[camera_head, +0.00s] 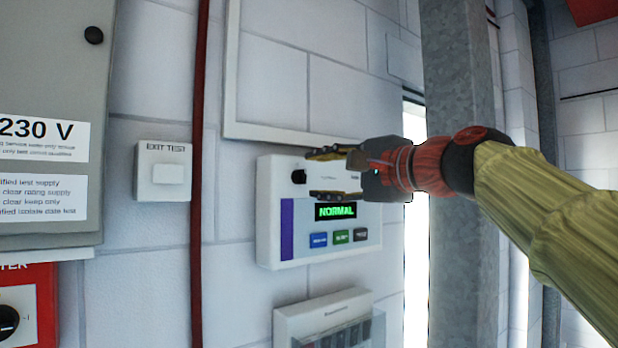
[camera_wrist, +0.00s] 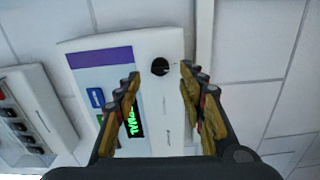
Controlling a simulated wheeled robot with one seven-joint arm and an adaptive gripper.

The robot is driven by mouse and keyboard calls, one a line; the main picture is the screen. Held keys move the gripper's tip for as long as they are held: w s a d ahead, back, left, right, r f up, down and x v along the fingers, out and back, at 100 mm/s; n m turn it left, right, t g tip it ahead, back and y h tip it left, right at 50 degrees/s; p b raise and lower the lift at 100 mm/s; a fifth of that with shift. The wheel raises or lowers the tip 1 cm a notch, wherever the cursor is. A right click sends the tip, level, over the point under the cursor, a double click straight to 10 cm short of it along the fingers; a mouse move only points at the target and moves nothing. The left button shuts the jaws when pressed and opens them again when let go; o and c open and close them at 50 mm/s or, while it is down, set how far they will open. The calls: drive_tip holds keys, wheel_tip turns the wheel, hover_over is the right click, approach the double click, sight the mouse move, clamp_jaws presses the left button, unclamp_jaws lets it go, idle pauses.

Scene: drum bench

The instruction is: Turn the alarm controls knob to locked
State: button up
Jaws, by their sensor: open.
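The alarm panel (camera_head: 268,207) is a white wall box with a purple strip, a lit green display (camera_head: 336,211) reading NORMAL and several coloured buttons below it. Its black knob (camera_head: 298,176) sits at the upper left of the panel face. In the wrist view the knob (camera_wrist: 160,67) shows ahead of and between the fingertips, with nothing touching it. My gripper (camera_head: 312,175) is open and empty in front of the panel, just right of the knob in the head view. It also shows in the wrist view (camera_wrist: 160,72). The knob's pointer marking is too small to read.
An EXIT TEST box (camera_head: 163,173) and a dark red pipe (camera_head: 198,120) are to the left. A grey 230 V cabinet (camera_head: 50,80) stands farther left. A white box with several switches (camera_head: 322,312) is below the panel. A steel column (camera_head: 458,100) stands behind my arm.

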drive_tip(key=v, duration=0.6)
drive_tip(key=shift+s, duration=0.15)
drive_tip(key=shift+d, duration=0.1)
